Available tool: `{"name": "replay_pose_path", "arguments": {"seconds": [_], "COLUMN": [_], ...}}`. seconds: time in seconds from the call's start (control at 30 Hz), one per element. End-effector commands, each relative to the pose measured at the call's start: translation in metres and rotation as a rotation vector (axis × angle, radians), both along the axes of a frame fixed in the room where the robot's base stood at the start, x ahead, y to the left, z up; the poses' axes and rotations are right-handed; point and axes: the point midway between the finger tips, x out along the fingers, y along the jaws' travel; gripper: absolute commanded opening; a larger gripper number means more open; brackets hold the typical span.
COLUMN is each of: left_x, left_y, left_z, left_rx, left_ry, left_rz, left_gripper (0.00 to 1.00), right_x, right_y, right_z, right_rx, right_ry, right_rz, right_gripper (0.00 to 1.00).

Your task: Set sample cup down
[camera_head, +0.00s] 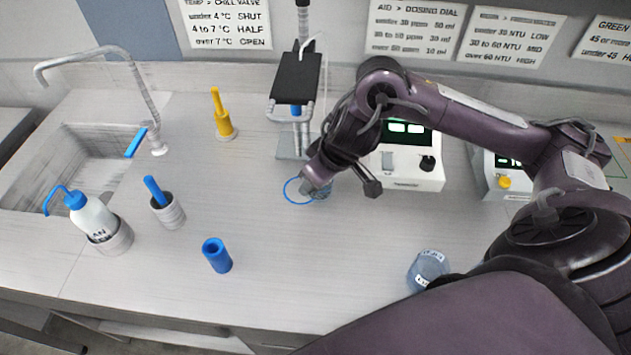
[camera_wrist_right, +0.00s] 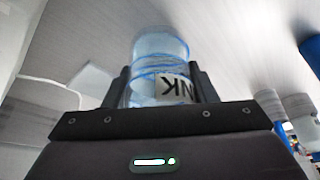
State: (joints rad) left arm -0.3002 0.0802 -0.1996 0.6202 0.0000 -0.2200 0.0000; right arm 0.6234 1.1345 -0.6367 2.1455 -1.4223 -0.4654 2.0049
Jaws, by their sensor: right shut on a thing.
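My right gripper (camera_head: 316,186) is low over the middle of the counter, in front of the stand. It is shut on a clear sample cup, mostly hidden behind the gripper in the head view. In the right wrist view the cup (camera_wrist_right: 160,50) stands between the two dark fingers (camera_wrist_right: 162,88), with blue lines around it and a white label showing upside-down letters. A thin blue ring (camera_head: 287,190) shows on the counter at the gripper's left. I cannot tell whether the cup touches the counter. My left gripper is not in view.
A second clear labelled cup (camera_head: 428,268) stands at the front right. Behind the gripper are a stand (camera_head: 297,80) and a white meter (camera_head: 415,172). A blue cylinder (camera_head: 217,256), a yellow tool (camera_head: 223,118), a grey holder (camera_head: 168,212), a wash bottle (camera_head: 92,217) and a sink (camera_head: 75,165) lie left.

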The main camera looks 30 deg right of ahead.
Motion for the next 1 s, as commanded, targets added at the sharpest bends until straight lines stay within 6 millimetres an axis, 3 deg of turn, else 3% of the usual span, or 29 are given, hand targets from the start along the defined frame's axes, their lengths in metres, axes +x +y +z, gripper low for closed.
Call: {"name": "replay_pose_path", "arguments": {"seconds": [0.13, 0.4, 0.77, 0.8, 0.97, 1.0], "left_x": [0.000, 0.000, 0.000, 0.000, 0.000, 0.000], "left_y": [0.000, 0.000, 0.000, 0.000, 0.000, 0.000], "left_z": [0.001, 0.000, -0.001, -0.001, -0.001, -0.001], "left_rx": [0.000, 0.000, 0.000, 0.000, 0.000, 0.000], "left_ry": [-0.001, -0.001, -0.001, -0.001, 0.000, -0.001], "left_rz": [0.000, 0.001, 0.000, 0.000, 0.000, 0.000], "left_gripper": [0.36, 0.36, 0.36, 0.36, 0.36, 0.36], "right_x": [0.006, 0.005, 0.006, 0.005, 0.005, 0.006], "right_y": [0.002, 0.001, 0.001, 0.001, 0.001, 0.002], "right_z": [-0.003, -0.034, -0.038, -0.039, -0.038, -0.038], "right_rx": [-0.002, -0.002, -0.002, -0.002, -0.002, -0.002], "right_ry": [0.002, 0.003, 0.000, 0.000, 0.000, 0.001], "right_rz": [0.001, 0.000, 0.000, 0.000, 0.000, 0.001], "right_gripper": [0.26, 0.26, 0.26, 0.53, 0.73, 0.73]}}
